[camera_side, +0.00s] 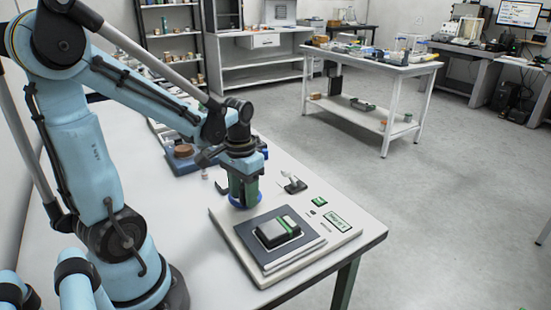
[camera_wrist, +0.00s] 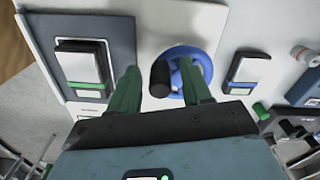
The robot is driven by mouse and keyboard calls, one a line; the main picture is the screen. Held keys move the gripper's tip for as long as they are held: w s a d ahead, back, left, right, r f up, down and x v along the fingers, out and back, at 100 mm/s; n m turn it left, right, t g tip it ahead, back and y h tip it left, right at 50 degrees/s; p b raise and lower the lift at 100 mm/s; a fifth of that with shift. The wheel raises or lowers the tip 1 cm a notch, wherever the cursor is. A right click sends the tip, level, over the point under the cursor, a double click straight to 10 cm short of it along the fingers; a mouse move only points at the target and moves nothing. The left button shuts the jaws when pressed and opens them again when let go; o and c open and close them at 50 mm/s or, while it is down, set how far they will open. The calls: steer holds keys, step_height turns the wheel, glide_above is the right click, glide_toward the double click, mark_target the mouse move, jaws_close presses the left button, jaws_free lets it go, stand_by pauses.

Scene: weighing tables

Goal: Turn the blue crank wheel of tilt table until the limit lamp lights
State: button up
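The tilt table has a pale base (camera_side: 222,222) and a dark grey platform (camera_side: 262,252), carrying a black-and-grey block with a green stripe (camera_side: 279,232). In the wrist view the platform (camera_wrist: 125,35) is at upper left. The blue crank wheel (camera_wrist: 205,60) has an upright black handle (camera_wrist: 160,78). It shows as a blue rim (camera_side: 246,204) under my gripper (camera_side: 243,196) in the side view. My gripper (camera_wrist: 158,68) is open, its green fingers on either side of the handle with visible gaps. I cannot make out a lit limit lamp.
A green-framed label (camera_side: 337,222) and a small green tile (camera_side: 319,201) are at the base's right. A block with a blue stripe (camera_wrist: 247,70) stands right of the wheel in the wrist view. A blue device with a brown disc (camera_side: 183,150) is behind. The table's right front is clear.

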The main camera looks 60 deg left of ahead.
step_height(320, 180, up, 12)
stand_by(0.9)
steer(key=w+d+f+m+t, duration=0.1)
steer(key=d+f+t, duration=0.1)
steer(key=d, duration=0.3)
steer(key=w+d+f+m+t, duration=0.1)
steer(key=d+f+m+t, duration=0.1)
steer(key=d+t, duration=0.3)
steer(key=shift+w+d+f, duration=0.15)
steer(key=shift+d+f, duration=0.2)
steer(key=shift+d, duration=0.4)
steer(key=s+a+r+n+g, duration=0.1)
steer(key=a+r+n+g, duration=0.25)
steer(key=a+n, duration=0.3)
steer(key=s+a+r+n+g, duration=0.1)
steer(key=a+r+n+g, duration=0.1)
steer(key=a+n+g, duration=0.4)
steer(key=shift+s+d+f+n+t, duration=0.15)
steer(key=shift+f+t, duration=0.25)
steer(key=shift+f, duration=1.65)
steer(key=shift+w+d+f+n+t, duration=0.1)
steer(key=shift+d+f+n+t, duration=0.25)
steer(key=shift+f, duration=1.7)
steer(key=shift+s+f+n+t, duration=0.15)
steer(key=shift+f+t, duration=0.35)
steer(key=shift+f, duration=1.55)
